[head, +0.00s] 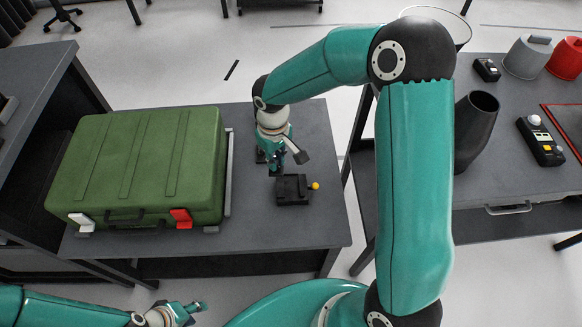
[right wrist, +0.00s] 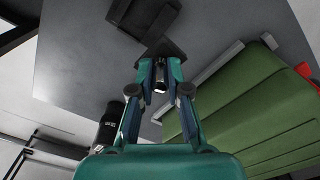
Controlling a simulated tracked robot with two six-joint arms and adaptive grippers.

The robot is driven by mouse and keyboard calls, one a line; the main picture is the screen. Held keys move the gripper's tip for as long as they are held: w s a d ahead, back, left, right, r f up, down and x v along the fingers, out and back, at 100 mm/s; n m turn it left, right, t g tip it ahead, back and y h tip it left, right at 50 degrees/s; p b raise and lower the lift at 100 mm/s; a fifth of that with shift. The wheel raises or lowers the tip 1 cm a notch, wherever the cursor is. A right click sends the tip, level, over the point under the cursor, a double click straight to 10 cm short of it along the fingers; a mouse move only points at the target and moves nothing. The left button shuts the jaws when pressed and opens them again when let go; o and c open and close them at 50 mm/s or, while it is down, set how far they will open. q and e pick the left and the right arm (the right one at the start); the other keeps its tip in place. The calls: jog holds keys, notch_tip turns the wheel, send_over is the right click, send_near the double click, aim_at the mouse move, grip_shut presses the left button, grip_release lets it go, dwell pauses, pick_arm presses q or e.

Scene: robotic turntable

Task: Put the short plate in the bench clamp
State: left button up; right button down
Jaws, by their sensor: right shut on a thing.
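The bench clamp (head: 293,190) is a small black block with a yellow knob, on the grey table right of the green case. It also seems to be the dark block at the top of the right wrist view (right wrist: 143,16). My right gripper (head: 277,168) points down just behind the clamp. In the right wrist view, my right gripper (right wrist: 160,76) is shut on a small dark flat piece (right wrist: 163,47), apparently the short plate. The piece appears close to the clamp; contact cannot be told. My left gripper (head: 194,308) is low at bottom left, away from the table; its opening is unclear.
The green case (head: 138,165) fills the table's left part and also shows in the right wrist view (right wrist: 250,115). The table (head: 312,225) is bare around the clamp. A right-hand bench (head: 490,170) holds a dark vase-like cylinder (head: 475,130) and a button box (head: 540,142).

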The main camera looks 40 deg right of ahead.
pick_arm(q)
notch_tip(320, 180, down, 2)
jog(key=shift+f+b, duration=0.1)
jog(key=shift+b, duration=0.4)
pick_arm(e)
jog(key=shift+n, duration=0.6)
jog(key=s+d, duration=0.1)
jog(key=s+d+f, duration=0.1)
jog(key=d, duration=0.1)
jog(key=shift+s, duration=0.35)
pick_arm(q)
jog(key=shift+f, duration=0.1)
jog(key=shift+f, duration=0.1)
pick_arm(e)
jog(key=shift+f, duration=0.15)
pick_arm(q)
jog(key=shift+f+b, duration=2.45)
jog(key=shift+b, duration=0.15)
pick_arm(e)
jog(key=shift+f, duration=2.85)
pick_arm(q)
jog(key=shift+f, duration=0.25)
jog(key=shift+f+b, duration=0.9)
jog(key=shift+b, duration=0.3)
pick_arm(e)
jog(key=shift+f, duration=1)
jog(key=c, duration=1.1)
grip_release()
